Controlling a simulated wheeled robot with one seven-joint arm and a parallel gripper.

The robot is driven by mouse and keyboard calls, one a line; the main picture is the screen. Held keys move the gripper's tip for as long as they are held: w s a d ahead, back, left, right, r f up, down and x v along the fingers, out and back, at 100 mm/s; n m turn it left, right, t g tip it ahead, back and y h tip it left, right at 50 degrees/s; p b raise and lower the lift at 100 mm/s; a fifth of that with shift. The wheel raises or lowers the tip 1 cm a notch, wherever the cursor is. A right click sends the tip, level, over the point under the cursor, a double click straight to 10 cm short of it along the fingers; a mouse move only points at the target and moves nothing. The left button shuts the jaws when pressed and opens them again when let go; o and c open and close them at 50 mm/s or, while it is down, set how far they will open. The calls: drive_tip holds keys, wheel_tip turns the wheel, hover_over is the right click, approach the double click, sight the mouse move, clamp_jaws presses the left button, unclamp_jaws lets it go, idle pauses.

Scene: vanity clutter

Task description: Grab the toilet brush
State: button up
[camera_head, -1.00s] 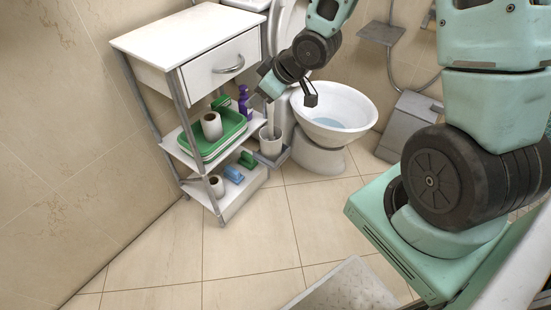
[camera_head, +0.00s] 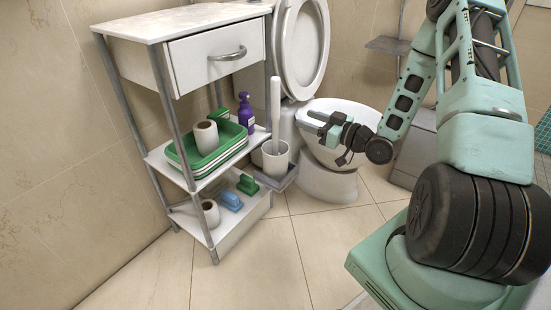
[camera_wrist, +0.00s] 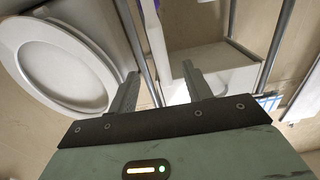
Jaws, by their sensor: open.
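The toilet brush (camera_head: 276,112) stands upright in its white holder (camera_head: 276,160), beside the shelf unit and left of the toilet; its white handle sticks up and its head is hidden inside. My gripper (camera_head: 309,122) is open and apart from the brush, to the right of the handle, with its fingers pointing left towards it. In the wrist view my gripper's two fingers (camera_wrist: 160,88) are spread. A pale upright strip and a white patch show near them, but I cannot tell whether either is the brush.
The toilet (camera_head: 335,140), lid raised, stands close beside my gripper. The white shelf unit (camera_head: 190,55) on the left holds a green tray (camera_head: 222,150), a purple bottle (camera_head: 246,113) and paper rolls. The tiled floor (camera_head: 245,265) in front is clear.

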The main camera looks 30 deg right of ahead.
sight(279, 107)
drive_tip(key=b+x, duration=0.1)
drive_tip(key=x, duration=0.6)
drive_tip(key=shift+w+f+b, duration=0.1)
drive_tip(key=shift+w+b, duration=0.15)
drive_tip(key=shift+b, duration=0.15)
drive_tip(key=b+x, duration=0.2)
drive_tip(key=x, duration=0.3)
drive_tip(key=shift+w+d, duration=0.1)
drive_tip(key=shift+r, duration=0.2)
clamp_jaws()
